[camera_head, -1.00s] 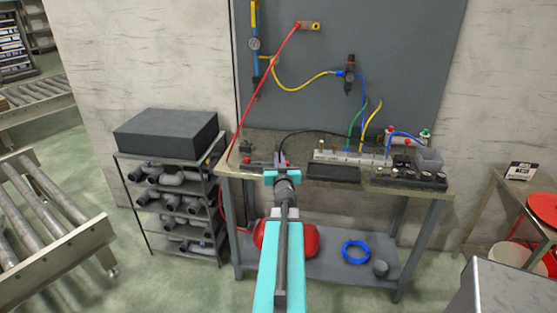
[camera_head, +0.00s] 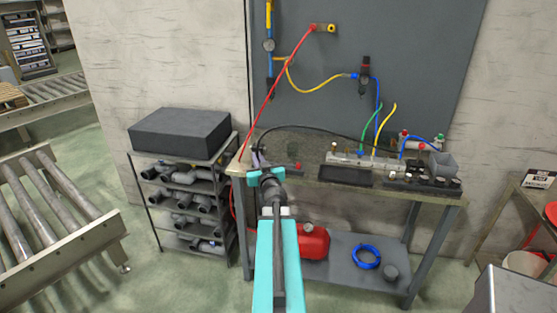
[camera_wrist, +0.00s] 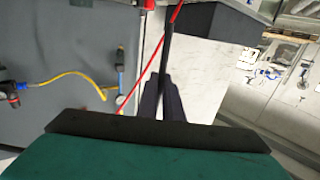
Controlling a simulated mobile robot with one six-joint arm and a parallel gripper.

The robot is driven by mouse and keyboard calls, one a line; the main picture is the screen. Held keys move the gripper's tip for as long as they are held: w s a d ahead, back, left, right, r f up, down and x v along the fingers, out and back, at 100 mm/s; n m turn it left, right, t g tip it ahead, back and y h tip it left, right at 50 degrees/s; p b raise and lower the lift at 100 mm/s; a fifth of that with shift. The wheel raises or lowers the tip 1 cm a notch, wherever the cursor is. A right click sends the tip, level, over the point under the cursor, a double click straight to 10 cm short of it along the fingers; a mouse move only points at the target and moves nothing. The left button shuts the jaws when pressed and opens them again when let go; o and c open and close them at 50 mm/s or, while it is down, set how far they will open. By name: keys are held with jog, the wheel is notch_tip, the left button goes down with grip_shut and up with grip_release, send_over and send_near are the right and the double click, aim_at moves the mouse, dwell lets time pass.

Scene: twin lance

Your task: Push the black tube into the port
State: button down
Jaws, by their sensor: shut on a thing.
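The black tube (camera_head: 300,127) arcs over the back of the workbench (camera_head: 405,190), from my gripper on the left towards the manifold on the right. My gripper (camera_head: 257,157) is shut on the tube above the bench's left end. In the wrist view my dark fingers (camera_wrist: 163,103) are close together, with a thin black length of tube (camera_wrist: 167,50) standing out beyond them. The grey manifold (camera_head: 350,160) with ports lies at the back of the bench, apart from my gripper to its right. Which port is free is too small to tell.
A red hose (camera_head: 277,88) slants from the wall panel (camera_head: 420,60) down near my gripper. Green, yellow and blue hoses rise from the manifold. A black tray (camera_head: 345,177) lies in front of it. A shelf of grey pipe fittings (camera_head: 185,200) stands left of the bench.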

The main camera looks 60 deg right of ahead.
jog(key=w+a+n+t+y, duration=0.2)
jog(key=w+a+n+y, duration=0.45)
jog(key=a, duration=0.95)
jog(key=w+a+n+t+y, duration=0.3)
jog(key=w+a+y, duration=0.4)
jog(key=w+a, duration=0.65)
jog(key=s+a+f+n+g+y, duration=0.1)
jog(key=a+f+n+g+y, duration=0.1)
jog(key=a, duration=0.9)
jog(key=s+a+f+n+g+y+b, duration=0.1)
jog(key=s+a+f+n+g+y, duration=0.1)
jog(key=a+y, duration=0.5)
jog(key=s+a+f+n+g+y, duration=0.1)
jog(key=a+n+g+y, duration=0.3)
jog(key=a, duration=1.1)
jog(key=shift+s+a+f+n, duration=0.4)
jog(key=shift+f+n, duration=0.25)
jog(key=shift+n, duration=0.3)
jog(key=shift+w+d, duration=0.1)
jog(key=shift+d, duration=0.05)
